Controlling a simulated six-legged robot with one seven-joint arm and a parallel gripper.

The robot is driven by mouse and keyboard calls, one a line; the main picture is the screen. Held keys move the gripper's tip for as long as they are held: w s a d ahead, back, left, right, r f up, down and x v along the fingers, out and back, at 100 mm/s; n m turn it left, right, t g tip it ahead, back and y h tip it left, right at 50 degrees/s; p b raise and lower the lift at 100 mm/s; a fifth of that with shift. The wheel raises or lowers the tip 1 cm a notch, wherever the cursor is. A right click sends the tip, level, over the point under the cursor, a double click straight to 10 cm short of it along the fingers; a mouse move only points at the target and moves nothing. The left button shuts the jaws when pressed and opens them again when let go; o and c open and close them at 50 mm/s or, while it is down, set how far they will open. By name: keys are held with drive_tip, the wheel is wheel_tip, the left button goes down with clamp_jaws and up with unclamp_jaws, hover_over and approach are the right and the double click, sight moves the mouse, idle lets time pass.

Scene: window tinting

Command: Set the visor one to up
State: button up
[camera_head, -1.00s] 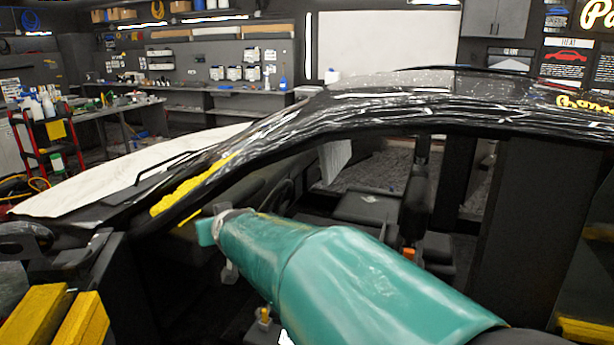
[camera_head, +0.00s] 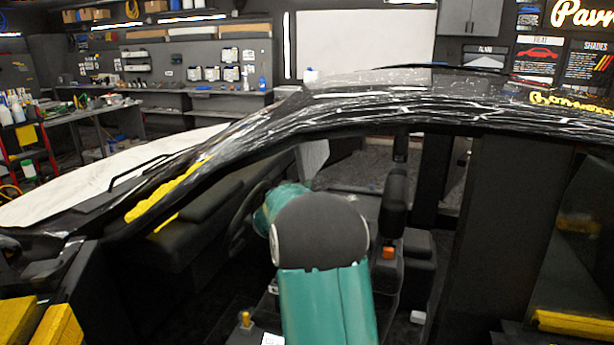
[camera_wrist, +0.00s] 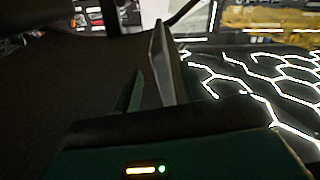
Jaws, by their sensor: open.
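A pale grey panel, which looks like a visor (camera_head: 313,158), hangs down below the roof's front edge on the car's far side in the head view. I cannot tell whether it is the visor meant. My gripper (camera_wrist: 147,58) shows in the wrist view as two upright pieces, one green and one grey, standing apart with nothing clearly between them. In the head view my green arm reaches into the car and hides the gripper. Its distance from the panel cannot be told. A dark smooth surface fills the left of the wrist view.
The black car roof (camera_head: 440,98) and slanted windshield pillar (camera_head: 215,165) frame the opening. Inside are a dashboard (camera_head: 200,215) and a seat (camera_head: 396,205). Yellow pieces (camera_head: 35,325) sit at lower left. Bright hexagon lines cross a dark surface (camera_wrist: 250,85) in the wrist view.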

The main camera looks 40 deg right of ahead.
sight(307, 175)
drive_tip(key=x, duration=0.8)
drive_tip(key=shift+w+d, duration=0.15)
drive_tip(key=shift+d, duration=0.2)
drive_tip(key=shift+c, duration=0.2)
clamp_jaws()
